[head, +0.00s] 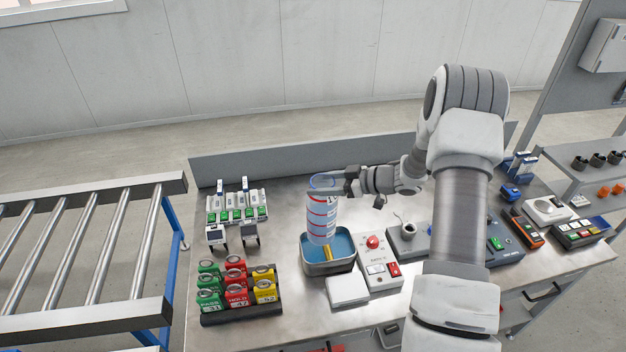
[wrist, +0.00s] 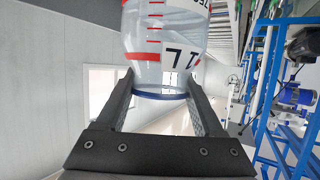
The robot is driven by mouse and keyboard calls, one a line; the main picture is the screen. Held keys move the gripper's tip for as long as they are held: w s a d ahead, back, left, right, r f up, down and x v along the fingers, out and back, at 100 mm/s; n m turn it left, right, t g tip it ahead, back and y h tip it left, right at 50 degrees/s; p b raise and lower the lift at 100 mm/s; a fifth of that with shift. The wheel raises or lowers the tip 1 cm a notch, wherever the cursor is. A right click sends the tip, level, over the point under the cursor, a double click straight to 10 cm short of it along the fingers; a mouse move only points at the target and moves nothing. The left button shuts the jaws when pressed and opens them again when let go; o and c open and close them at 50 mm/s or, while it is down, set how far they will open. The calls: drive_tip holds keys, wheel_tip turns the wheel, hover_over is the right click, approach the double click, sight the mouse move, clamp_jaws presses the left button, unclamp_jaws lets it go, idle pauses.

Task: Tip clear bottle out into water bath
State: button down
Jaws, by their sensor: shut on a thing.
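The clear bottle (head: 321,218) has red rings and lettering and a blue rim at its upper end. My gripper (head: 325,188) reaches in from the right and is shut on the bottle near that rim. The bottle hides the back part of the bath.
A rack of green, red and yellow blocks (head: 238,290) is front left. A roller conveyor (head: 90,250) is at the left.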

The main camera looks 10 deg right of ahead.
drive_tip(key=shift+w+a+r, duration=0.15)
drive_tip(key=shift+w+a, duration=0.05)
drive_tip(key=shift+n+t+h, duration=0.3)
drive_tip(key=shift+n+h, duration=0.6)
drive_tip(key=shift+n, duration=0.1)
drive_tip(key=shift+f+n+h, duration=0.5)
drive_tip(key=shift+f, duration=0.05)
drive_tip(key=shift+f+t, duration=0.1)
drive_tip(key=shift+t, duration=0.2)
drive_tip(key=shift+f+n+h+b, duration=0.2)
drive_tip(key=shift+n+h+b, duration=0.1)
drive_tip(key=shift+b, duration=0.55)
drive_tip(key=shift+a+f+n+t+h+b, duration=0.1)
drive_tip(key=shift+f+n+t+h+b, duration=0.6)
drive_tip(key=shift+b, duration=2.15)
drive_tip(key=shift+f+n+h+b, duration=0.3)
drive_tip(key=shift+f+b, duration=0.85)
drive_tip(key=shift+b, duration=1.65)
